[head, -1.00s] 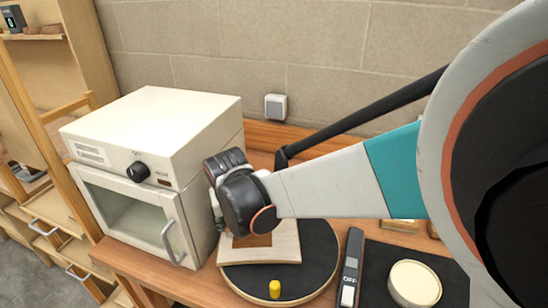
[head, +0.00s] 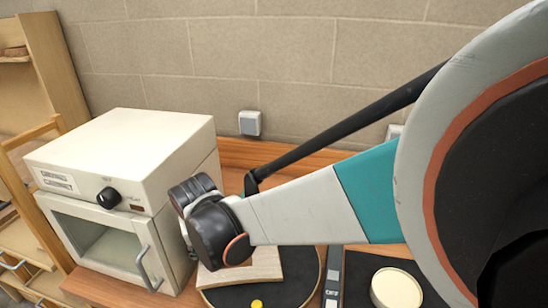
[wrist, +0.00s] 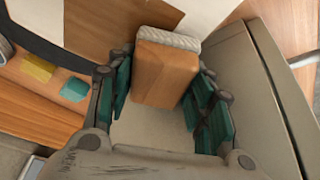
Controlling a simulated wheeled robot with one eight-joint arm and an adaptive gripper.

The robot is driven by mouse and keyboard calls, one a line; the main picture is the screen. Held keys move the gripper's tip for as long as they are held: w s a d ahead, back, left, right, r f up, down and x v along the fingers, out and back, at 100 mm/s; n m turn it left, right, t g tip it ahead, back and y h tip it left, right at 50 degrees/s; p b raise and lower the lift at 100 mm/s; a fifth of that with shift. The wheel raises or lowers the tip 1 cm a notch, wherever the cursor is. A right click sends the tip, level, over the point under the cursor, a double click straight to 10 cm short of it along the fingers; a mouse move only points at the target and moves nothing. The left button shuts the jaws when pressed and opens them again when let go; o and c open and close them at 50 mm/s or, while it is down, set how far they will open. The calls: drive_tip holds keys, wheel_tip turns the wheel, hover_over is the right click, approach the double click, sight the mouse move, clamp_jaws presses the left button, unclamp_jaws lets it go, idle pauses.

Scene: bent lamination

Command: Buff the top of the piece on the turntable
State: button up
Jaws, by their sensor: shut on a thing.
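The pale, curved wooden piece (head: 262,266) lies on the dark round turntable (head: 292,292) in the head view, partly hidden by my wrist. In the wrist view my gripper (wrist: 160,80) is shut on a wooden block (wrist: 165,72) with a whitish, fuzzy pad (wrist: 170,38) on its far end. The pad end points toward the pale piece (wrist: 125,12) and the dark turntable edge (wrist: 60,45). I cannot tell whether the pad touches the piece. In the head view the fingers and block are hidden behind my wrist.
A cream oven (head: 115,165) stands close left of the turntable; its side (wrist: 255,85) is near my gripper. A yellow peg (head: 257,304) is at the turntable's front. A dark tool (head: 333,280) and a round cream tin (head: 396,288) lie to the right. A wall is behind.

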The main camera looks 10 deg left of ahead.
drive_tip(key=shift+s+d, duration=0.2)
drive_tip(key=shift+d, duration=0.4)
drive_tip(key=shift+s+a, duration=0.25)
drive_tip(key=shift+a, duration=0.8)
drive_tip(key=shift+w+d, duration=0.1)
